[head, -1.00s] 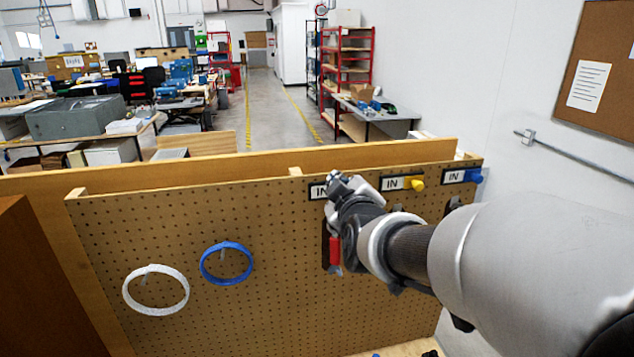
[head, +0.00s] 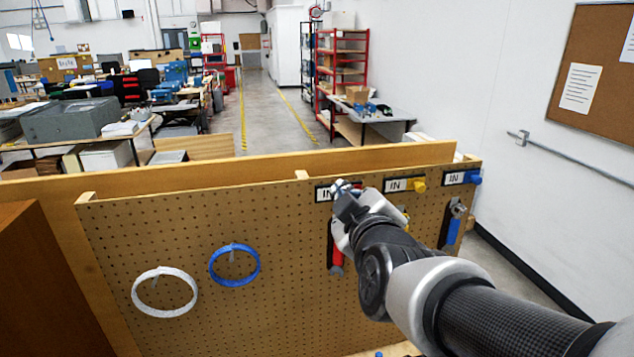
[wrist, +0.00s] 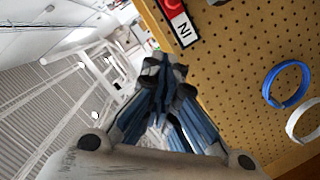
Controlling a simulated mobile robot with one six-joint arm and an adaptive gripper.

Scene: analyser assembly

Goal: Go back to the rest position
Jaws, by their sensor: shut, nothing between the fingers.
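My gripper (head: 347,190) is at the upper right part of the pegboard (head: 190,260), in front of the leftmost IN label (head: 323,194), which it partly hides. In the wrist view my gripper (wrist: 165,75) is shut, with nothing between its fingers. The IN label with a red fitting (wrist: 177,15) shows beside the fingertips there. My arm reaches in from the lower right of the head view. A red-handled valve (head: 337,258) hangs below the gripper, partly hidden by my arm.
A yellow fitting (head: 419,185) and a blue fitting (head: 475,177) sit right of the gripper. A blue-handled valve (head: 454,230) is at the board's right edge. A white tube coil (head: 165,292) and a blue tube coil (head: 235,265) hang at left. A wall stands at right.

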